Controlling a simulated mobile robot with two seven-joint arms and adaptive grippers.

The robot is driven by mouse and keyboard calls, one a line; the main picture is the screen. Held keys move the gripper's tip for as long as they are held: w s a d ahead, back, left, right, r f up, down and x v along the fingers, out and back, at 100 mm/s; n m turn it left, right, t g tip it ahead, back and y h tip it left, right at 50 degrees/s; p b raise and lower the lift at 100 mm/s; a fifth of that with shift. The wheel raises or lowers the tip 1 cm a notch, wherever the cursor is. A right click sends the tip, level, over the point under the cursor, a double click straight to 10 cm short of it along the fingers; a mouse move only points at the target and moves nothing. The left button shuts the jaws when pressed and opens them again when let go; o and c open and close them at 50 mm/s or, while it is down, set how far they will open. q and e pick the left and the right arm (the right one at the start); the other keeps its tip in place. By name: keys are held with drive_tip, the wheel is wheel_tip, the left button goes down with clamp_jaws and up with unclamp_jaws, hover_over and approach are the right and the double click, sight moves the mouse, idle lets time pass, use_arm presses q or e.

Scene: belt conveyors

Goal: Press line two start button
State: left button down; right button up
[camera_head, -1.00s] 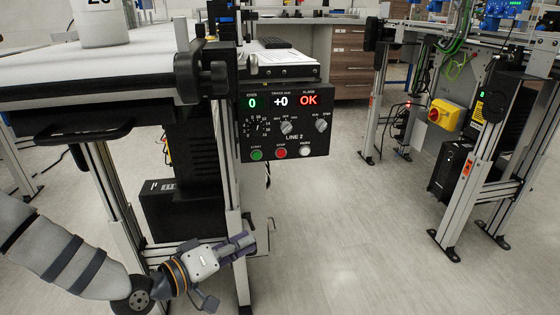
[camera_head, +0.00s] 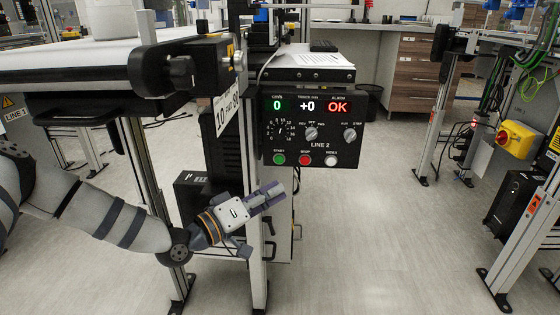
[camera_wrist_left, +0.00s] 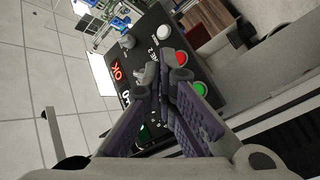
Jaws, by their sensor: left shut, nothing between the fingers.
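The Line 2 control box (camera_head: 312,128) is a black panel fixed to the end of the conveyor. Its green start button (camera_head: 279,159) is at the lower left of the panel, beside the red stop button (camera_head: 305,160) and a white button (camera_head: 331,160). In the left wrist view the green button (camera_wrist_left: 199,89) shows right of my fingers. My left gripper (camera_head: 281,190) is shut and empty, below the panel's lower left and apart from the buttons; it also shows in the left wrist view (camera_wrist_left: 165,78). My right gripper is in neither view.
The conveyor (camera_head: 75,58) with a white container (camera_head: 105,18) is at the left. Its metal leg (camera_head: 256,250) stands behind my left gripper. A second line with a yellow switch box (camera_head: 517,140) is at the right. The floor between is clear.

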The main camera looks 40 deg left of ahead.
sight(279, 160)
use_arm(q)
drive_tip(key=w+a+b, duration=0.4)
drive_tip(key=w, duration=0.3)
drive_tip(key=shift+w+a, duration=0.15)
drive_tip(key=shift+a, duration=0.05)
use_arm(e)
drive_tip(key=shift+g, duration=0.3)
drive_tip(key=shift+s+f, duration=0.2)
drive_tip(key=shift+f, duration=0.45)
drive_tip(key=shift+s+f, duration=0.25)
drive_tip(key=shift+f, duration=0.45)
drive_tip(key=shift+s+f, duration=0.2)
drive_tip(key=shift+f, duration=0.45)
use_arm(q)
drive_tip(key=shift+b, duration=0.3)
drive_tip(key=shift+w+a, duration=0.2)
drive_tip(key=shift+w, duration=0.15)
